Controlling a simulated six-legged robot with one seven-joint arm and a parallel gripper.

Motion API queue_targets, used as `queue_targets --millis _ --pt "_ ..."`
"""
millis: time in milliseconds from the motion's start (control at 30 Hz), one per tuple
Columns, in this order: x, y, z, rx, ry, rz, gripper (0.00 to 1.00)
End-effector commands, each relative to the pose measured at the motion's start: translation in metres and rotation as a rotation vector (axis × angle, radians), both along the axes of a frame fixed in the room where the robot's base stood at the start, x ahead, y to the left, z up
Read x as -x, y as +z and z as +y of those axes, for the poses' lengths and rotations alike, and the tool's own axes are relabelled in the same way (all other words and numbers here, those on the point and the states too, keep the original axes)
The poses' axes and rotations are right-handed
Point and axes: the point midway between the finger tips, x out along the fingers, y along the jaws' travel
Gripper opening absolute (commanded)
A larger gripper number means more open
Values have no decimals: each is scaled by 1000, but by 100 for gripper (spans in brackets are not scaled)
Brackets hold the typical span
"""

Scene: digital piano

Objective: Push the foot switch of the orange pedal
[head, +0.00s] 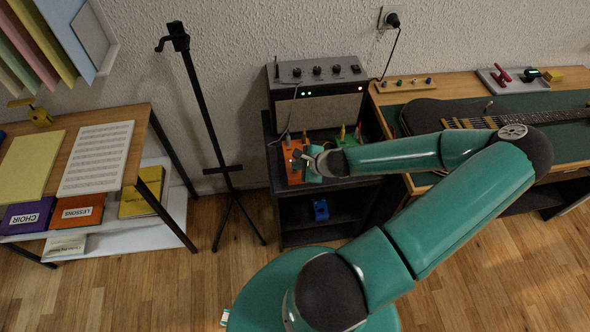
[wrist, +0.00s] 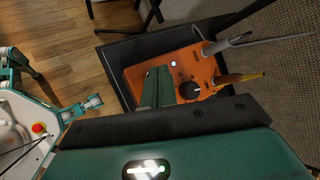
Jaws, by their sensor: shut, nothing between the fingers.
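The orange pedal (head: 292,163) lies on the top of a dark shelf unit, in front of the amplifier. In the wrist view the pedal (wrist: 136,87) fills the area around my fingertips, with a dark knob (wrist: 190,91) and a small bright white spot (wrist: 173,63) on its face. My gripper (wrist: 158,72) is shut and empty, its green fingers over the pedal's face. It also shows over the pedal in the head view (head: 301,156). I cannot tell whether the fingertips touch the pedal. The foot switch is not clearly visible and may be behind the fingers.
Cable plugs (wrist: 222,44) stick out at the pedal's side. The amplifier (head: 318,93) stands behind it. A guitar (head: 440,115) lies on the bench at right. A black stand (head: 205,100) is at left. Wooden floor (head: 160,290) is clear in front.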

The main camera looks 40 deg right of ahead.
Motion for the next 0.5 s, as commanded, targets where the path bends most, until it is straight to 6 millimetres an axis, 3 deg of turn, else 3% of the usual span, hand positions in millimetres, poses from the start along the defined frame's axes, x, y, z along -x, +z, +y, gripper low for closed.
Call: queue_targets --millis 500 --pt "0 -9 0 -1 0 1 0"
